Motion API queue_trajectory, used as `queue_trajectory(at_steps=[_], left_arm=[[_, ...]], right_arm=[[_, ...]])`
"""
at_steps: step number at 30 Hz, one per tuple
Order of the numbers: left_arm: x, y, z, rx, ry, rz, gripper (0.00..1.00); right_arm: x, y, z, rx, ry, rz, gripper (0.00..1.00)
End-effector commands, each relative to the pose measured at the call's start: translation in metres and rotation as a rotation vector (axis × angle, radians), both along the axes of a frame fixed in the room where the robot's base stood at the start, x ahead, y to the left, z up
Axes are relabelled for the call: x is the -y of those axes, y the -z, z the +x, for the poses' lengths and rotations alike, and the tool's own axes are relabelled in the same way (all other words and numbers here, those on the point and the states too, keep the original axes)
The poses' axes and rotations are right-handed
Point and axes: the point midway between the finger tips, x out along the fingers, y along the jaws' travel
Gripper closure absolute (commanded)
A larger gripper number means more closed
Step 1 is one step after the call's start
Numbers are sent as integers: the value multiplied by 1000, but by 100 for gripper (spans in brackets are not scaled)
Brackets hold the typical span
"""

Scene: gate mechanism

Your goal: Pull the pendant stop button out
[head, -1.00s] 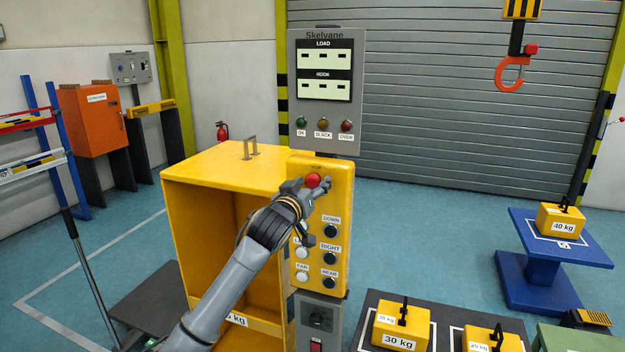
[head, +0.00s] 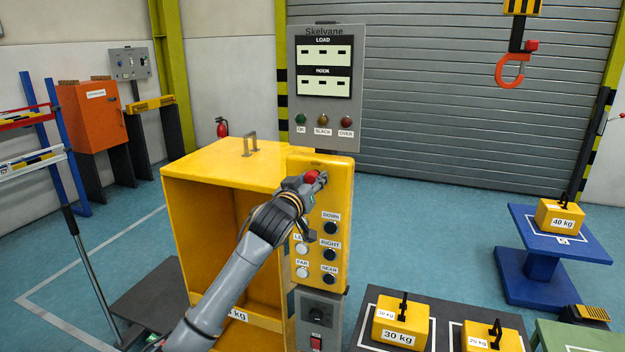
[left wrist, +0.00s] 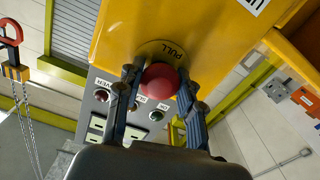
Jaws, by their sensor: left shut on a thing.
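The red stop button (head: 311,177) sits at the top of the yellow pendant (head: 338,185). In the left wrist view the round red button (left wrist: 160,81) stands on the pendant's yellow face (left wrist: 205,30), by a label reading PULL. My left gripper (head: 316,180) is at the button and partly hides it in the head view. In the left wrist view its two fingers (left wrist: 158,88) lie on either side of the button, shut on it. My right gripper is in neither current view.
The grey display panel (head: 323,90) stands behind the pendant. A yellow open cabinet (head: 222,165) is to its left. Yellow weights (head: 401,325) lie on a dark platform at the lower right. A red hook (head: 511,72) hangs at the upper right.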

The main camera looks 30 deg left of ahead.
Motion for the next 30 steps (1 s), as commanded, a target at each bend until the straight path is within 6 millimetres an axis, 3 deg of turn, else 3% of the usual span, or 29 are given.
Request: queue_trajectory(at_steps=[9, 10, 13, 23, 30], left_arm=[[2, 3, -4, -5, 1, -1, 100], [2, 3, -4, -5, 1, -1, 57], [2, 3, -4, -5, 1, -1, 38], [2, 2, -6, -4, 1, -1, 38], [10, 3, -35, -4, 3, 0, 38]], right_arm=[[0, -4, -4, -5, 0, 0, 60], [0, -4, -3, -4, 0, 0, 60], [0, -4, -1, -2, 0, 0, 60], [2, -4, 1, 0, -1, -2, 60], [1, -4, 0, -1, -1, -1, 60]])
